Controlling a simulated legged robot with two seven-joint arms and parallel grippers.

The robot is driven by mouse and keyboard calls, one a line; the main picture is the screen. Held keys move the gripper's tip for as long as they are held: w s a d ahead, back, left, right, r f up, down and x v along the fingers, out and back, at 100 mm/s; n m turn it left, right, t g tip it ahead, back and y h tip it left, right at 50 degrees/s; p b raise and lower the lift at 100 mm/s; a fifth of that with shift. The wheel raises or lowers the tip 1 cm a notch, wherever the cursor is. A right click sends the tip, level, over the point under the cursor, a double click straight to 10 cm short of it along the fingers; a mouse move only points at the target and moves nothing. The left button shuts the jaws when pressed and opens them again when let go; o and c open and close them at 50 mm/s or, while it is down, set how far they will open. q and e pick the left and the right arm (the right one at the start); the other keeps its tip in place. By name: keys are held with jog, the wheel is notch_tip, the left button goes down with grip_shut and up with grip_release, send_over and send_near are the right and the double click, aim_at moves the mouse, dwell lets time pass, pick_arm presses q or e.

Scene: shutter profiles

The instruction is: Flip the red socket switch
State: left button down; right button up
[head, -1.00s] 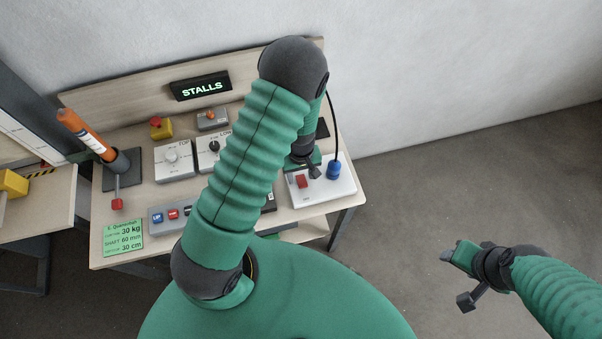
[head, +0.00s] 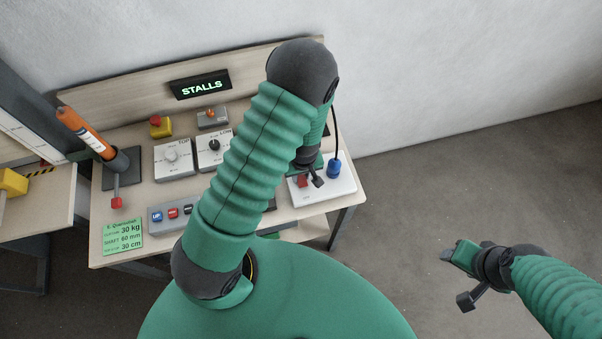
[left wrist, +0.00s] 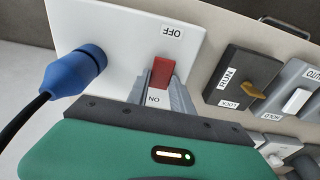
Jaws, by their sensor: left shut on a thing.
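The red socket switch (left wrist: 161,72) sits on a white socket plate (left wrist: 120,30) between the printed words OFF and ON in the left wrist view. In the head view the switch (head: 302,181) shows at the right end of the bench, partly covered by my gripper. My left gripper (left wrist: 160,88) is shut on the red switch, its fingers at the ON end. It also shows in the head view (head: 312,180). A blue plug (left wrist: 74,78) with a black cable is in the same plate. My right gripper (head: 458,278) is open and empty, off the bench at the right.
Beside the plate are a black RUN/LOCK switch (left wrist: 242,78) and a grey AUTO/HOLD switch (left wrist: 296,98). The bench also holds two dial boxes (head: 175,157), a button box (head: 170,215), a yellow box with a red button (head: 160,126) and an orange tool (head: 84,132). The floor at right is clear.

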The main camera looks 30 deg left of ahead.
pick_arm(q)
jog(key=shift+s+d+t+y, duration=0.1)
jog(key=shift+d+t+y, duration=0.05)
jog(key=shift+t+y, duration=0.4)
jog(key=shift+s+d+t+y, duration=0.1)
jog(key=shift+d+t+y, duration=0.05)
jog(key=shift+t+y, duration=0.35)
jog(key=c, duration=1.1)
grip_release()
jog(key=p+v, duration=0.7)
jog(key=v, duration=0.1)
jog(key=p+v, duration=0.8)
jog(key=shift+w+d+r, duration=0.15)
jog(key=shift+d+r, duration=0.1)
jog(key=shift+r, duration=0.15)
